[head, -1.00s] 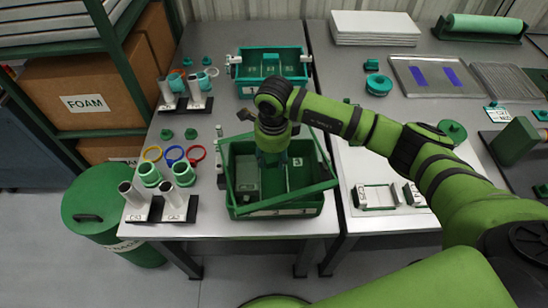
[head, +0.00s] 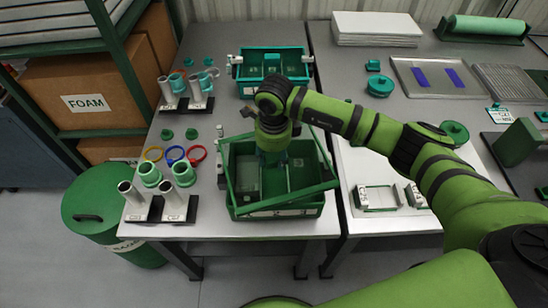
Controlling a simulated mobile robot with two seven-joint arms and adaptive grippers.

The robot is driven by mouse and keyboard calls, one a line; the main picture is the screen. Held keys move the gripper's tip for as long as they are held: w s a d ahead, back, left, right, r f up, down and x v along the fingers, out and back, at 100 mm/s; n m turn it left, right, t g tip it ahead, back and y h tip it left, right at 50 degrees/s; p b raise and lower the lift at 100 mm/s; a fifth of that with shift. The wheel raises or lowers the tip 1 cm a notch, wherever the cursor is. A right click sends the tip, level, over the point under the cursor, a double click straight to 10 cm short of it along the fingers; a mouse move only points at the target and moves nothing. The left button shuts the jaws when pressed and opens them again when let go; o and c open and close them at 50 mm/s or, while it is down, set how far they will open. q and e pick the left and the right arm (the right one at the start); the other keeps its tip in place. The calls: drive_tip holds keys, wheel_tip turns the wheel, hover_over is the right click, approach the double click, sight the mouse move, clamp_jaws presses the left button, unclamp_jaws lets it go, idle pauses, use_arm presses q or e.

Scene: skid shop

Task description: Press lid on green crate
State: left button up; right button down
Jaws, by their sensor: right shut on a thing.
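The green crate (head: 240,209) stands on the front right part of the left bench. A green-rimmed lid (head: 290,199) with a see-through middle lies over its opening. The lid is turned askew to the crate, with its front right corner past the crate's right side. Whether it touches the rim all round I cannot tell. My right gripper (head: 273,157) points down over the middle of the lid and is shut on it; the wrist hides the fingertips and the grip point. My left gripper is not in view.
A teal crate (head: 245,89) stands behind. Tube stands (head: 163,211), coloured rings (head: 174,154) and a grey clamp-like part (head: 222,180) are to the left. A white board (head: 375,222) with a small frame lies on the right bench. Foam boxes and a green barrel (head: 85,207) stand at left.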

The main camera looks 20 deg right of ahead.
drive_tip(key=shift+s+a+f+b, duration=0.15)
drive_tip(key=shift+s+f+b, duration=0.15)
drive_tip(key=shift+f, duration=0.35)
drive_tip(key=shift+s+a+f+b, duration=0.15)
drive_tip(key=shift+s+f, duration=0.15)
drive_tip(key=shift+f, duration=0.3)
drive_tip(key=c, duration=0.7)
unclamp_jaws()
drive_tip(key=shift+o, duration=0.5)
drive_tip(key=shift+w+f+g, duration=0.2)
drive_tip(key=shift+w+g, duration=0.1)
drive_tip(key=shift+w, duration=0.05)
drive_tip(key=shift+w+f, duration=0.1)
drive_tip(key=shift+w, duration=0.15)
drive_tip(key=shift+s, duration=0.1)
drive_tip(key=o, duration=0.6)
drive_tip(key=shift+d, duration=0.1)
